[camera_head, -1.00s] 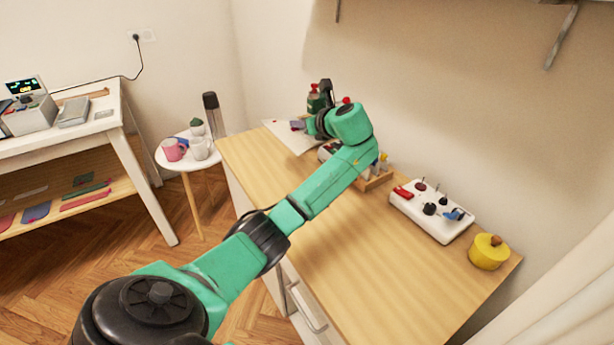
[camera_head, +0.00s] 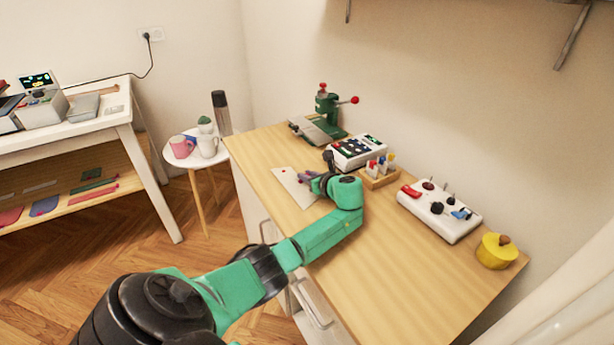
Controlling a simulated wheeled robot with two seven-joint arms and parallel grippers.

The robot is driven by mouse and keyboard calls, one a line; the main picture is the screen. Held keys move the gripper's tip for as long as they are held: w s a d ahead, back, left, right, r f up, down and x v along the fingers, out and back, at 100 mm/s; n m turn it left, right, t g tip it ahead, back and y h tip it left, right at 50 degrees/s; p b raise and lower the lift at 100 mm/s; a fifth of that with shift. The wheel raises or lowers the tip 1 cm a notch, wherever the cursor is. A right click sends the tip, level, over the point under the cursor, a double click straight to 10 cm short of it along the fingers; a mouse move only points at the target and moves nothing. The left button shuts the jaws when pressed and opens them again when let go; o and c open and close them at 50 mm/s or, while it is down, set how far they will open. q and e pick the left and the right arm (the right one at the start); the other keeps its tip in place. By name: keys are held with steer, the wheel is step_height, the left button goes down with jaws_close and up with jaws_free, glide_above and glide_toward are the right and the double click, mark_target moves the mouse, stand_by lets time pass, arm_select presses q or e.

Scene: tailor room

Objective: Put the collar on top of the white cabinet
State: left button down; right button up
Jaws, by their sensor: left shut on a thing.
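The collar appears to be a flat cream piece (camera_head: 291,186) over the wooden top of the white cabinet (camera_head: 390,285). My left gripper (camera_head: 308,178) is shut on its right edge. I cannot tell whether the piece touches the top or hangs slightly above it. My left arm reaches in from the bottom left across the cabinet's front edge, and its wrist partly hides the gripper. My right gripper is not in view.
A green press (camera_head: 325,118) stands at the back of the cabinet top. A white device (camera_head: 358,151), a wooden holder (camera_head: 380,178), a white control box (camera_head: 438,212) and a yellow pot (camera_head: 496,251) line the wall side. The front right of the top is clear.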

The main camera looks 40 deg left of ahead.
arm_select(q)
steer(key=c, duration=0.8)
jaws_free()
steer(key=shift+o, duration=0.2)
steer(key=shift+d+r, duration=0.1)
steer(key=shift+r, duration=0.05)
steer(key=p+v, duration=0.1)
steer(key=v, duration=1)
steer(key=shift+s+d, duration=0.2)
steer(key=shift+d, duration=0.15)
